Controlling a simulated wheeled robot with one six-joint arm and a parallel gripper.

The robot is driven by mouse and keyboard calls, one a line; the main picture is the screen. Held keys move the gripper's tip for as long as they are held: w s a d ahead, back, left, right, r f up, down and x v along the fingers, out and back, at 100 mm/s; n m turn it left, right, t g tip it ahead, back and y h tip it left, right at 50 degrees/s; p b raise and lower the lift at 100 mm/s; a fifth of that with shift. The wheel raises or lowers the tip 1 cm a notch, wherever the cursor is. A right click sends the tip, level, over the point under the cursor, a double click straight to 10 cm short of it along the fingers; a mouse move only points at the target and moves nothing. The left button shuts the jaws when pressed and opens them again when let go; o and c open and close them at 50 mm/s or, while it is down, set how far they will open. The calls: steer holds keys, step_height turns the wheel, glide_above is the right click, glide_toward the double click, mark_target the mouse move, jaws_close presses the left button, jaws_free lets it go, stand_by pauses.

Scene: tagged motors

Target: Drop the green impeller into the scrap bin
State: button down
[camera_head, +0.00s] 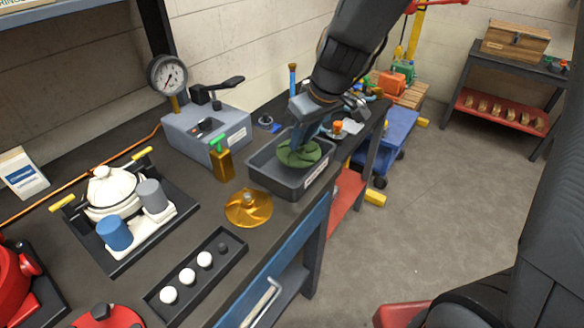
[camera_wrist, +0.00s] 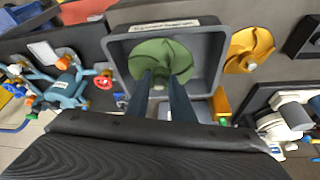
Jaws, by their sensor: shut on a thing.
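The green impeller (camera_head: 299,153) is in my gripper (camera_head: 303,138), over the opening of the grey bin (camera_head: 262,180) on the workbench. In the wrist view the green impeller (camera_wrist: 160,60) shows beyond the two fingers of my gripper (camera_wrist: 163,84), which are shut on its hub. The rim of the grey bin (camera_wrist: 217,38) surrounds the impeller in that view. I cannot tell whether the impeller touches the bin floor. The bin carries a label (camera_wrist: 163,24) that is too small to read.
An orange impeller (camera_head: 248,207) lies on the bench just left of the bin. An amber bottle with a green top (camera_head: 221,160) and a grey gauge unit (camera_head: 207,130) stand behind it. A black tray with white caps (camera_head: 196,272) lies near the front edge.

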steer(key=c, duration=1.5)
jaws_free()
steer(key=shift+o, duration=0.2)
steer(key=v, duration=0.7)
steer(key=shift+r, duration=0.35)
steer(key=shift+s+d, duration=0.1)
steer(key=s+d+f+m+g+h, duration=0.2)
steer(key=s+d+f+m, duration=0.5)
steer(key=s+d+f, duration=0.3)
steer(key=s+d, duration=0.2)
steer(key=shift+d+h, duration=0.3)
